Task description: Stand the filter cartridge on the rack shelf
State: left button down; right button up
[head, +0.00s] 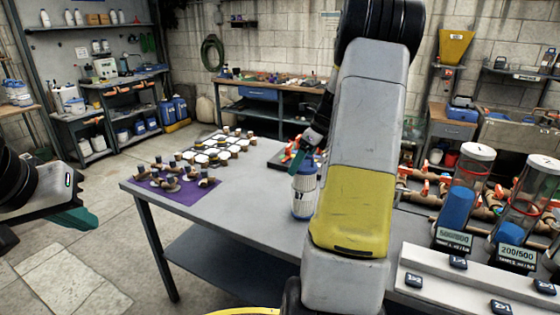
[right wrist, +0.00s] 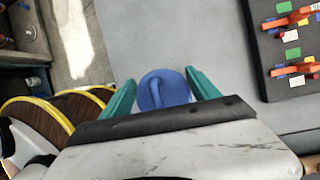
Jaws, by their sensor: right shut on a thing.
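The filter cartridge (head: 304,193) is a white pleated cylinder with a blue cap, upright at the grey table in the head view. My right gripper (head: 298,160) is shut on its top end. In the right wrist view the blue cap (right wrist: 163,88) sits between the teal fingers of my right gripper (right wrist: 165,92). I cannot tell whether the cartridge's base touches the table. My right arm hides part of the scene behind it. My left gripper (head: 75,218) is at the left edge, away from the table, its opening unclear. I cannot identify the rack shelf with certainty.
The grey table (head: 235,205) carries a purple mat (head: 165,196) with several fittings and, behind it, several white-topped pieces. A dark board with red-handled valves (right wrist: 293,45) lies beside the cartridge. Clear tubes (head: 468,185) and pipework stand at right. The table's front left is bare.

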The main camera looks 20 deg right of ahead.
jog(key=shift+f, duration=0.1)
jog(key=o, duration=2)
